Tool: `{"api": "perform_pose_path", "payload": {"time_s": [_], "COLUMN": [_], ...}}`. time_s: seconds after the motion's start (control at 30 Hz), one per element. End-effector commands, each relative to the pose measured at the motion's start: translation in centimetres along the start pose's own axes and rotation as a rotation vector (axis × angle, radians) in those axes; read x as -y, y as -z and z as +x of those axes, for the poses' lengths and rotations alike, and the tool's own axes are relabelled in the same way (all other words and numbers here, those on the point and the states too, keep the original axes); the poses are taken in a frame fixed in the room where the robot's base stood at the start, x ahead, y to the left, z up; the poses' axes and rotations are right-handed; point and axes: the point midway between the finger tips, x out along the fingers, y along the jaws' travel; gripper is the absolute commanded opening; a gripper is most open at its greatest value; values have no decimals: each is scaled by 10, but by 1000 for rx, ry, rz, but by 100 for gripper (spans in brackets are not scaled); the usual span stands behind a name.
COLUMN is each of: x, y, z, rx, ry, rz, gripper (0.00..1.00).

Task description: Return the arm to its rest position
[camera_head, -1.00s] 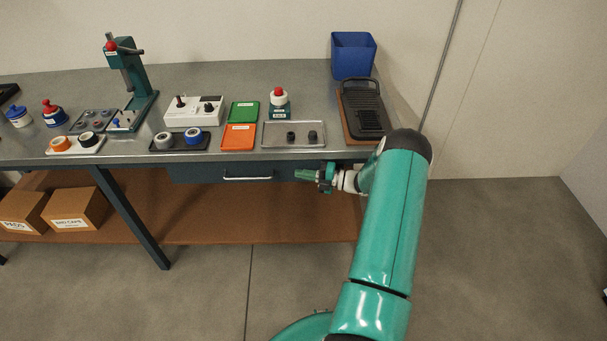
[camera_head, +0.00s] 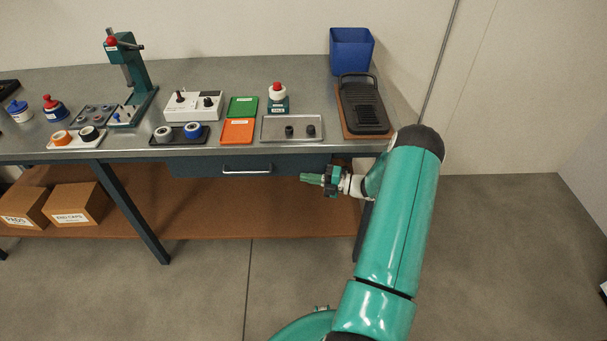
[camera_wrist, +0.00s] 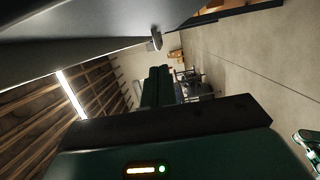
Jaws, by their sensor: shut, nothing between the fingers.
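My green arm rises from the bottom of the head view and bends over to the left at its top. My gripper (camera_head: 312,180) points left, in front of the workbench (camera_head: 225,78) and a little below its front edge, to the right of the drawer handle. Its fingers are together and hold nothing. In the wrist view the closed fingers (camera_wrist: 158,88) show in the middle, with nothing between them.
A drawer with a pale handle (camera_head: 247,171) is under the top. A metal tray (camera_head: 292,117) with two dark knobs and a black rack (camera_head: 362,105) lie near the right end, by a blue bin (camera_head: 351,52). Cardboard boxes (camera_head: 77,204) stand on the lower shelf.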

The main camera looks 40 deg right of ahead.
Motion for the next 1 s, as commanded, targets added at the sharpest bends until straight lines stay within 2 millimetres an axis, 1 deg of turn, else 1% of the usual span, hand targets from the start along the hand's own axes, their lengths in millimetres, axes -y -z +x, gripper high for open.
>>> {"api": "perform_pose_path", "payload": {"time_s": [0.03, 0.2, 0.3, 0.4, 0.53, 1.0], "x": [0, 0, 0, 0, 0, 0], "y": [-1, -2, -2, -3, -2, -1], "z": [-10, -43, -60, -71, -77, -80], "rx": [0, -1, -2, -2, -4, -4], "ry": [0, -1, -1, -1, -2, -1], "rz": [0, 1, 1, 0, 1, 2], "gripper": [0, 0, 0, 0, 0, 0]}}
